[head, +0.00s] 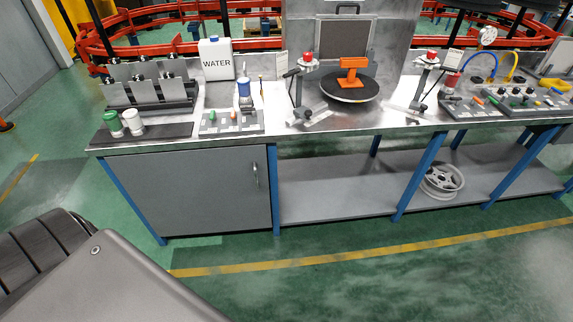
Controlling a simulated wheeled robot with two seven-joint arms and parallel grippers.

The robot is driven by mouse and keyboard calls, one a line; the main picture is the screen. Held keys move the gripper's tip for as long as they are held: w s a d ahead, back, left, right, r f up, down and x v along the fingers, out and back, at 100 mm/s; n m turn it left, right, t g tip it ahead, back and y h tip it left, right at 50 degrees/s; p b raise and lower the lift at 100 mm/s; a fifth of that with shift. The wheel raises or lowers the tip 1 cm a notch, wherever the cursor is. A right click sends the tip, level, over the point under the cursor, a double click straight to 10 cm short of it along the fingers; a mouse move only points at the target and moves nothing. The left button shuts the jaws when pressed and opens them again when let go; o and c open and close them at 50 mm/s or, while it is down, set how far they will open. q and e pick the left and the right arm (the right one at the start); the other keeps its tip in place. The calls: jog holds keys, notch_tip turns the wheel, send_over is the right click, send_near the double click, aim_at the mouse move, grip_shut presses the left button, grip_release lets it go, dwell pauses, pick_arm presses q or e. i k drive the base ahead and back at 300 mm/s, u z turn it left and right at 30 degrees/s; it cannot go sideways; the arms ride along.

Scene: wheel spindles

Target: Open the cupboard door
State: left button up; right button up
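The cupboard door (190,192) is a flat grey panel under the left part of the workbench. It looks closed, flush with the blue frame. Its small upright metal handle (256,175) is near the door's right edge. Nothing touches the handle or the door. Neither my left gripper nor my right gripper is in view. Dark grey parts at the lower left, apparently my own, stand well apart from the door.
The metal workbench (330,133) carries a water container (216,60), control panels and an orange part on a round black turntable (350,90). A wheel rim (441,181) lies on the open lower shelf (330,190). Green floor before the cupboard, crossed by a yellow line (330,258), is clear.

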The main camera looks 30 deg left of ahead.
aim_at(181, 192)
jog(key=u, duration=0.05)
jog(key=i, duration=0.85)
jog(key=u, duration=0.95)
jog(key=i, duration=0.45)
jog(key=u, duration=0.35)
